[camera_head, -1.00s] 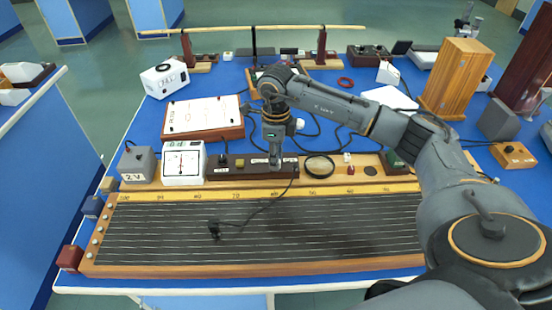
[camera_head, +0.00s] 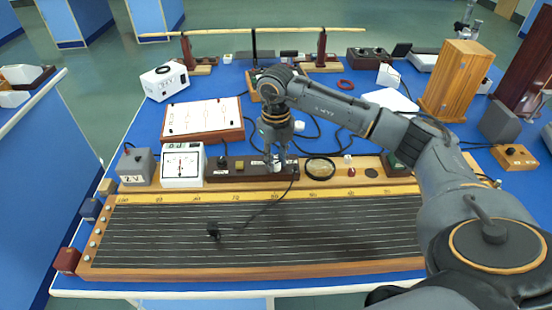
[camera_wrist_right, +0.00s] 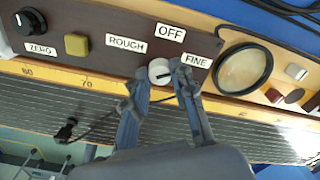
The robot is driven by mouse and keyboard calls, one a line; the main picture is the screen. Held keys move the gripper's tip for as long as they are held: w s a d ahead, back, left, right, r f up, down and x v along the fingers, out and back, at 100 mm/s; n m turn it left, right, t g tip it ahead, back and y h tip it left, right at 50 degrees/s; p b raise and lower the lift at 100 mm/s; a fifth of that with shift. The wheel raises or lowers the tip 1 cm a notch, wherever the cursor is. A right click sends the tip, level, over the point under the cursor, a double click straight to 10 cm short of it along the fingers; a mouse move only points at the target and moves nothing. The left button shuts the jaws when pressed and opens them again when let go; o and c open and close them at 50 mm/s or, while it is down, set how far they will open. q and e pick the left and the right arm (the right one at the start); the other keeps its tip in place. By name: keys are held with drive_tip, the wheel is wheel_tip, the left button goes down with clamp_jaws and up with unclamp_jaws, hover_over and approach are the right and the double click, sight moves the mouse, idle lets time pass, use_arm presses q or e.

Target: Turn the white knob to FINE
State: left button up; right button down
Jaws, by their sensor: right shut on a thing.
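The white knob (camera_wrist_right: 159,70) is on a dark brown panel (camera_wrist_right: 85,15) in the right wrist view. The labels ROUGH (camera_wrist_right: 127,43), OFF (camera_wrist_right: 170,32) and FINE (camera_wrist_right: 196,60) stand around it: ROUGH to its left, OFF above it, FINE to its right. My right gripper (camera_wrist_right: 157,80) is shut on the knob, one finger on each side. I cannot read the knob's pointer clearly. In the head view my right gripper (camera_head: 278,163) reaches down to the panel and hides most of the knob. My left gripper is not in view.
A yellow button (camera_wrist_right: 76,44) and a black ZERO knob (camera_wrist_right: 29,21) share the panel. A round lens (camera_wrist_right: 243,69) lies close to the right. The long ruled wire board (camera_head: 150,235) runs in front, with a dark slider (camera_head: 213,230) and its cable. A meter (camera_head: 182,163) stands left.

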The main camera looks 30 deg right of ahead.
sight(276, 163)
drive_tip(key=shift+m, duration=0.3)
drive_tip(key=c, duration=1.1)
unclamp_jaws()
drive_tip(key=shift+r, duration=0.15)
wheel_tip(276, 163, up, 12)
